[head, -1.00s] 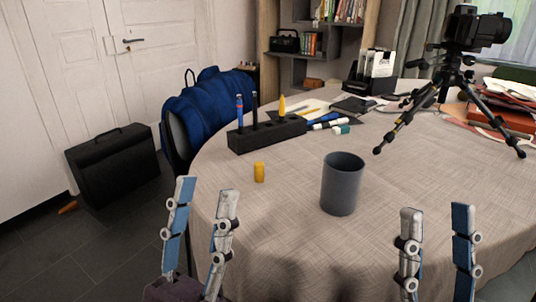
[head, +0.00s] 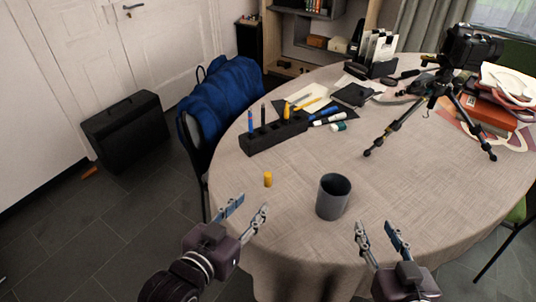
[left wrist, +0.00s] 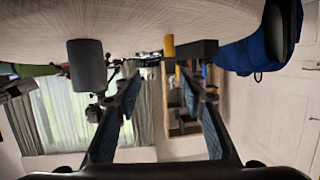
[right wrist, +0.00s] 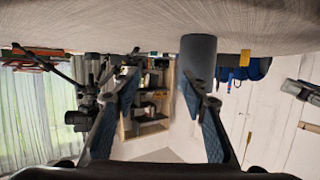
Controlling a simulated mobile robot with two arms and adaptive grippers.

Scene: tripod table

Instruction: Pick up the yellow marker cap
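The yellow marker cap (head: 268,179) stands on the round table near its left edge, to the left of a grey cup (head: 333,196). It also shows in the left wrist view (left wrist: 169,46), ahead of the fingers, and in the right wrist view (right wrist: 245,58). My left gripper (head: 248,207) is open and empty, nearer than the cap and apart from it. My right gripper (head: 376,232) is open and empty, at the table's front edge, nearer than the cup and to its right.
A black marker holder (head: 274,135) with upright markers stands behind the cap. Loose markers (head: 328,119) lie beside it. A tripod with a camera (head: 437,92) stands at the right. A chair with a blue backpack (head: 222,100) is at the left. The cloth around the cap is bare.

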